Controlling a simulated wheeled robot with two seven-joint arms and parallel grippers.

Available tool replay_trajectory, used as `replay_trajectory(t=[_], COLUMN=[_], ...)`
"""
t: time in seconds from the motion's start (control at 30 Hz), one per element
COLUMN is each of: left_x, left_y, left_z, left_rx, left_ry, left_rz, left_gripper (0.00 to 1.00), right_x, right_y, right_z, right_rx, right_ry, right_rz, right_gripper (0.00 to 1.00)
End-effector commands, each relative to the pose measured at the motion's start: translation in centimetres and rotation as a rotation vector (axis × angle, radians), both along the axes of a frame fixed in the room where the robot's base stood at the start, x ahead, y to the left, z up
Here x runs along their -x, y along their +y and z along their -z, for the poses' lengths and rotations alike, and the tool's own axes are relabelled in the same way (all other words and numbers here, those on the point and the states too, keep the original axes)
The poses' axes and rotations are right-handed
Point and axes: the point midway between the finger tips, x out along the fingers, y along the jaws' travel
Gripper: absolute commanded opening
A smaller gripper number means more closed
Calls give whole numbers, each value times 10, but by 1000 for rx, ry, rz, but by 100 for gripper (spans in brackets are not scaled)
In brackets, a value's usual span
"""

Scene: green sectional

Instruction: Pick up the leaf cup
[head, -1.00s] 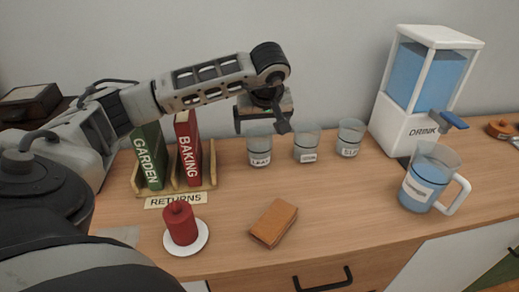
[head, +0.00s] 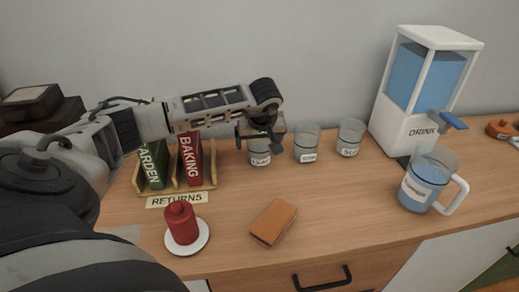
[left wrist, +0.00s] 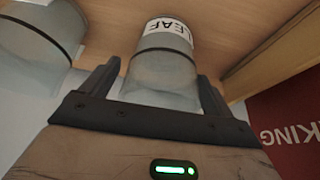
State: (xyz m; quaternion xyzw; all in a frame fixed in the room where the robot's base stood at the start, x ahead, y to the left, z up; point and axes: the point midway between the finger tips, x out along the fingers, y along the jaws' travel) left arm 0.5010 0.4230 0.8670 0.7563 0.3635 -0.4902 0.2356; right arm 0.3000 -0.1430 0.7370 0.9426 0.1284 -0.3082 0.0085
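The leaf cup (head: 259,158) is a clear grey cup with a white label, upright on the wooden counter, leftmost of three cups. My left gripper (head: 262,139) is above it and hides its upper part in the head view. In the left wrist view the cup (left wrist: 164,75), its label reading LEAF, lies between the two fingers of the gripper (left wrist: 155,88). The fingers are spread on either side of the cup; firm contact cannot be made out. My right gripper is not in view.
Two similar cups stand to the right, the middle cup (head: 307,146) and the right cup (head: 350,138). A red BAKING book (head: 191,158) in a wooden holder (head: 180,188) stands close left. The pitcher (head: 424,182) and drink dispenser (head: 411,128) are farther right.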

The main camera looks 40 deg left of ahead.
Motion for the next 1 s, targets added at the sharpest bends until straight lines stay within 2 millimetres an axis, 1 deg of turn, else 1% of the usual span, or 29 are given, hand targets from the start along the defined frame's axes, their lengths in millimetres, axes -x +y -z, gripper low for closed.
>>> replay_trajectory(t=[0.03, 0.13, 0.17, 0.47, 0.63, 0.77, 1.0], left_x=[0, 0, 0, 0, -1, -1, 28], left_y=[0, 0, 0, 0, 0, 0, -30], left_z=[0, 0, 0, -1, -11, -31, -81], left_rx=[0, 0, 0, -1, -2, -2, -1], left_ry=[0, 0, 0, -1, -3, -8, -7], left_rz=[0, 0, 0, -1, -1, -1, 4], left_gripper=[73, 45, 42, 42, 42, 42, 42], right_x=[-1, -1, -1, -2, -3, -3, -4], right_y=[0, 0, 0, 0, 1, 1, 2], right_z=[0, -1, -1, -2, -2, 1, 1], right_rx=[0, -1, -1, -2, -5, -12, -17], right_ry=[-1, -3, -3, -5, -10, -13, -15], right_rz=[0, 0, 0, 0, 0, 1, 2], right_gripper=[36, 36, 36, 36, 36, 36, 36])
